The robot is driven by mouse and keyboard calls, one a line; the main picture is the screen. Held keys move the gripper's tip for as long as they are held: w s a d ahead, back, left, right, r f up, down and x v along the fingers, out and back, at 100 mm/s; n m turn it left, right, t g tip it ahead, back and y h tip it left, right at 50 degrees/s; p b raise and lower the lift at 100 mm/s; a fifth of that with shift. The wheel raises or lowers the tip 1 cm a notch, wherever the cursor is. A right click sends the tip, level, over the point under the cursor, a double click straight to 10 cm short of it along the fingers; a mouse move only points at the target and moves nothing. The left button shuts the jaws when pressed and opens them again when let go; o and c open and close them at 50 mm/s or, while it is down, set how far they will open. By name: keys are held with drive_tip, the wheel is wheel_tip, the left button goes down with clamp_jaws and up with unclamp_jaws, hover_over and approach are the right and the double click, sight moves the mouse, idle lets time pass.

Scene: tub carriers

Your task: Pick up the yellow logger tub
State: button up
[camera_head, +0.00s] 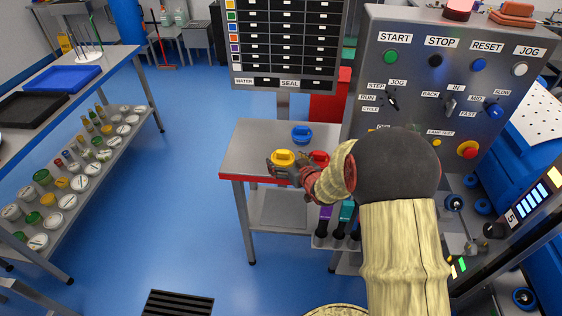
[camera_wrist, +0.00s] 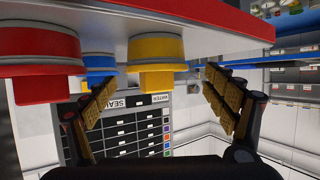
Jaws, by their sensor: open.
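The yellow logger tub (camera_head: 283,155) stands upright on the small grey table, with my gripper (camera_head: 282,171) at its near side. In the wrist view, which is upside down, the yellow tub (camera_wrist: 155,50) and its narrower top knob lie between the two spread fingers of my gripper (camera_wrist: 160,82). The gripper is open, and I see no clear contact with the tub. In the head view my gripper and wrist hide part of the tub's lower side.
A red tub (camera_head: 319,156) stands close to the right, partly hidden by my wrist. A blue tub (camera_head: 302,133) stands behind. The table's left part (camera_head: 243,150) is bare. A control panel (camera_head: 430,90) rises at the right, and a label board (camera_head: 285,45) at the back.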

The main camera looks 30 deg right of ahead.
sight(284, 157)
drive_tip(key=b+x, duration=0.1)
drive_tip(key=x, duration=0.3)
drive_tip(key=shift+w+d+f, duration=0.2)
drive_tip(key=shift+w, duration=0.05)
drive_tip(key=shift+c, duration=0.2)
drive_tip(key=shift+r, duration=0.1)
drive_tip(key=c, duration=1.3)
